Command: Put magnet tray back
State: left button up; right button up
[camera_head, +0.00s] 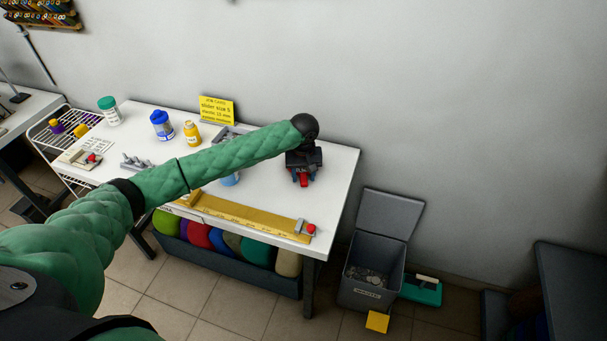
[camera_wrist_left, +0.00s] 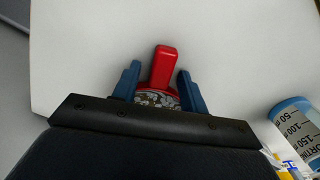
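The red magnet tray (camera_head: 303,177) is at the right part of the white worktable (camera_head: 335,165), below my left gripper (camera_head: 303,168). In the left wrist view the tray (camera_wrist_left: 164,68) shows a red handle pointing away and grey, speckled contents near the palm. The blue fingers of the left gripper (camera_wrist_left: 157,85) lie along both sides of the tray and look shut on it. Its lower part is hidden behind the palm edge. I cannot tell whether the tray touches the tabletop. My right gripper is not in view.
A measuring cup (camera_wrist_left: 298,120) stands close by the gripper. A yellow ruler strip (camera_head: 240,213) runs along the front edge. Bottles (camera_head: 161,126) and a yellow sign (camera_head: 217,111) stand left and back. A lidded grey bin (camera_head: 372,250) is at right.

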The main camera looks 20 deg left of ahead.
pick_arm(q)
jog(key=shift+r, duration=0.25)
notch_tip(320, 180, up, 12)
jog(key=b, duration=0.4)
jog(key=shift+f, duration=0.15)
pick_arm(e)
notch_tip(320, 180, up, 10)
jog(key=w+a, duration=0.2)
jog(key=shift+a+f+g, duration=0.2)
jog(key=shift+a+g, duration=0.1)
